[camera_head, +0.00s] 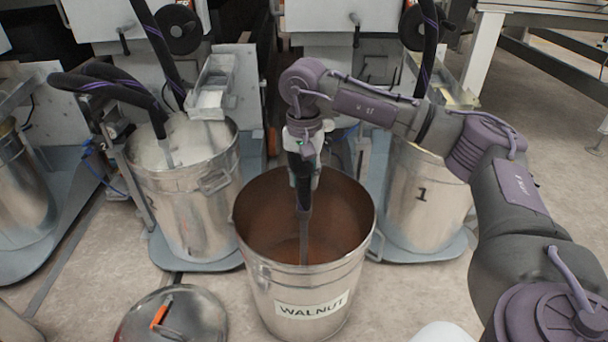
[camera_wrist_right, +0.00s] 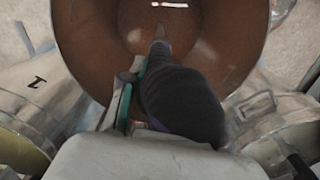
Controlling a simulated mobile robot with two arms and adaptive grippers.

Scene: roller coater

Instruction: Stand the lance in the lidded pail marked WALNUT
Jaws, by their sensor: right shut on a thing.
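The pail marked WALNUT (camera_head: 312,308) stands on the floor at the centre of the head view, open, with a brown inside. It also shows in the right wrist view (camera_wrist_right: 95,45). Its lid (camera_head: 172,318), with an orange handle, appears to lie on the floor at the front left. My right gripper (camera_head: 303,160) is above the pail's mouth, shut on the lance (camera_head: 304,230). The lance hangs nearly upright, its grey tube inside the pail. In the wrist view, the lance's dark upper part (camera_wrist_right: 182,100) hides part of the jaws. I cannot tell whether its tip touches anything. My left gripper is out of view.
A metal drum with pale contents (camera_head: 190,200) stands at the left, with another lance in it. A drum marked 1 (camera_head: 425,200) stands behind right. Machine housings and black hoses (camera_head: 105,85) line the back.

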